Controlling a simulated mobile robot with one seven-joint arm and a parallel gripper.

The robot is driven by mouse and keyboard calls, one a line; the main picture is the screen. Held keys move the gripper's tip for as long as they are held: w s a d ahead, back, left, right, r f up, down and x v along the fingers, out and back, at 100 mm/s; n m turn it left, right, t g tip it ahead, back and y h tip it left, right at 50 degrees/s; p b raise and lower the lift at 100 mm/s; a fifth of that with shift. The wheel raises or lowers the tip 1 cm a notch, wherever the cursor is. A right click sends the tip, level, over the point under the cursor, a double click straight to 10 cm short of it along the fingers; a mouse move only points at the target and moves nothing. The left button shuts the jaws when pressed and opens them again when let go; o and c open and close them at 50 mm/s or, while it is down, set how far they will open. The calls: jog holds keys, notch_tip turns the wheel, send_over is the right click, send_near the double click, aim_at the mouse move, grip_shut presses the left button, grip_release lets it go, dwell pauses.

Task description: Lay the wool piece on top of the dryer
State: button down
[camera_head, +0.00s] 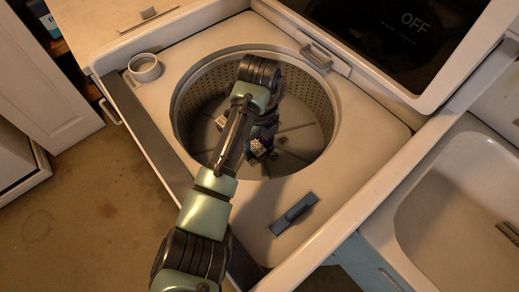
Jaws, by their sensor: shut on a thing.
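My gripper (262,139) is down inside the open drum (312,92) of a top-loading machine, partly hidden by my own arm. It is shut on a small dark-blue and pale patterned piece (256,150), which seems to be the wool piece. Another small pale patterned patch (222,122) shows left of the arm in the drum; I cannot tell whether it is part of the same piece. No dryer is clearly identifiable; a flat pale top (95,22) adjoins the machine at the upper left.
The raised lid (452,75) with a dark panel reading OFF stands at the upper right. A sink basin (455,215) is at the right. A round cup-like opening (144,68) and a blue-grey latch (293,213) sit on the machine's rim. Brown floor lies at the left.

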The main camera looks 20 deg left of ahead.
notch_tip(320, 180, up, 26)
jog(key=p, duration=2.2)
jog(key=shift+p, duration=0.4)
jog(key=shift+f, duration=0.1)
